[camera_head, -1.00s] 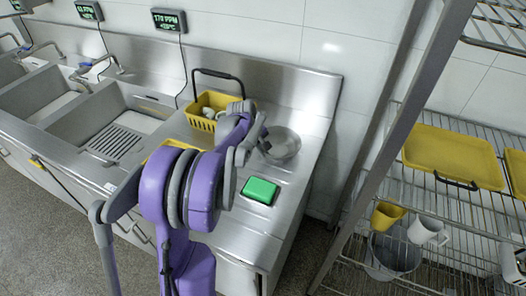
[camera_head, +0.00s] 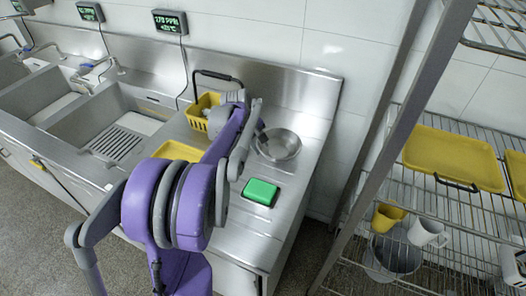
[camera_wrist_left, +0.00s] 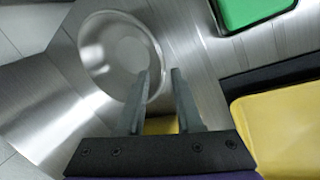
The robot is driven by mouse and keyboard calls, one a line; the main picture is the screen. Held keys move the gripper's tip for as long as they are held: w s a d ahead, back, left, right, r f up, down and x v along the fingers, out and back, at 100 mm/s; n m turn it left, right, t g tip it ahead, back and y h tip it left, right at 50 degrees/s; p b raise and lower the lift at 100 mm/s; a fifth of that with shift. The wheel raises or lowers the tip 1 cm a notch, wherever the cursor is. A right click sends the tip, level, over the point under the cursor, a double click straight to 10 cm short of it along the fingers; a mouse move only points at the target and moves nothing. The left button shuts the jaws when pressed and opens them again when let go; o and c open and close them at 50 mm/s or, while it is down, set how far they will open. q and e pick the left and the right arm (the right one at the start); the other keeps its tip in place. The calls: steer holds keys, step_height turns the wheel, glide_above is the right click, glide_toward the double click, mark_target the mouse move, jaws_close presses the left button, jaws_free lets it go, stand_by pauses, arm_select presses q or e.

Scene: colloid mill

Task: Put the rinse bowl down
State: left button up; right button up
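The rinse bowl (camera_head: 284,146) is a round, shiny steel bowl. It appears to rest upright on the steel counter, near the back right. It also shows in the left wrist view (camera_wrist_left: 118,48). My left gripper (camera_head: 262,133) is at the bowl's left rim in the head view. In the left wrist view the fingers of this gripper (camera_wrist_left: 160,74) stand apart, with the bowl's rim near or between their tips. I cannot tell whether either finger touches it. My right gripper is not in view.
A green block (camera_head: 261,192) lies on the counter (camera_head: 240,238) in front of the bowl. A yellow basket (camera_head: 203,107) with a dark handle stands to the left, and a yellow tray (camera_head: 178,151) lies partly behind my arm. Sinks (camera_head: 120,125) are further left; a wire rack (camera_head: 440,210) stands right.

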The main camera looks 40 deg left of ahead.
arm_select(q)
steer(key=v, duration=0.7)
steer(key=s+d+f+m, duration=0.1)
steer(key=s+d+m, duration=0.15)
steer(key=d, duration=0.55)
steer(key=s+d+m, duration=0.2)
steer(key=d+m, duration=0.2)
steer(key=d, duration=0.4)
steer(key=s+d+f+m+t, duration=0.1)
steer(key=s+d+f+m, duration=0.6)
steer(key=s+d+m, duration=0.3)
steer(key=shift+s+d+t+y, duration=0.3)
steer(key=shift+s+d, duration=0.75)
steer(key=shift+d, duration=0.05)
